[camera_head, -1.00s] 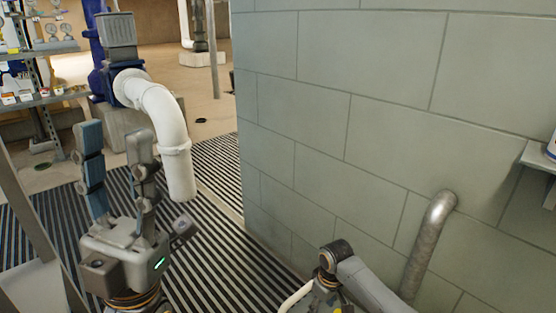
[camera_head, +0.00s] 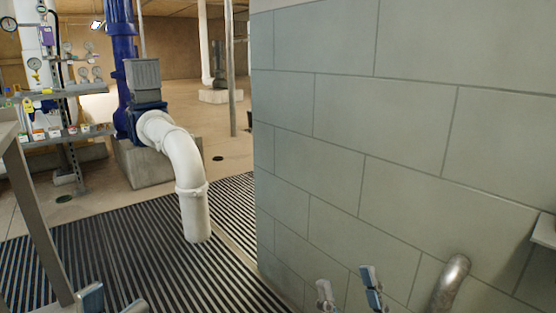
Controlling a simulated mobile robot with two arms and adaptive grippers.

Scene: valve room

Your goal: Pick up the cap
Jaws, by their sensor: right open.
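I cannot make out a cap in this view. My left gripper (camera_head: 113,297) shows only as two fingertips at the bottom left edge, apart from each other with nothing seen between them. My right gripper (camera_head: 348,284) shows as two upright fingers at the bottom, right of centre, in front of the block wall. They are spread apart and empty. The palms of both grippers are below the picture.
A grey block wall (camera_head: 400,130) fills the right side, with a metal pipe (camera_head: 450,285) and a shelf edge (camera_head: 545,232). Shelves (camera_head: 70,135) with small items stand left.

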